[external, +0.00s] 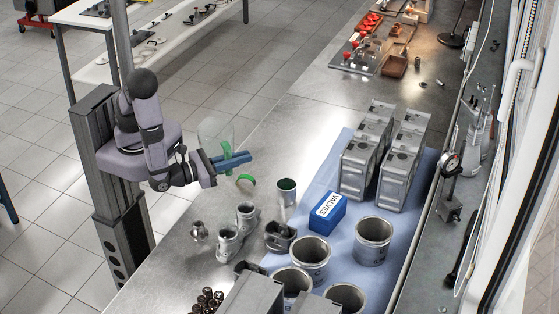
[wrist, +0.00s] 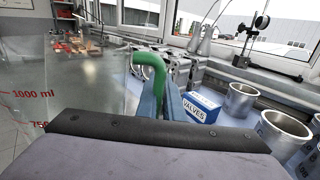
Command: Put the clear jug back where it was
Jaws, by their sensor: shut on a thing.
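The clear jug (external: 212,132) is see-through with a green handle (external: 227,150). My gripper (external: 236,160) has blue fingers, shut on that handle. In the external view the jug appears raised near the left edge of the metal bench (external: 268,128); its height above the bench is hard to judge. In the wrist view the jug (wrist: 70,85) fills the left side, with red markings including 1000 ml. The green handle (wrist: 148,62) is beside my blue fingers (wrist: 170,98). The jug's lower part is hidden there by my gripper body.
A blue VALVES box (external: 327,213), cylinder sleeves (external: 373,241) and engine blocks (external: 404,160) stand right on a blue mat (external: 333,172). The bench's upper middle is clear.

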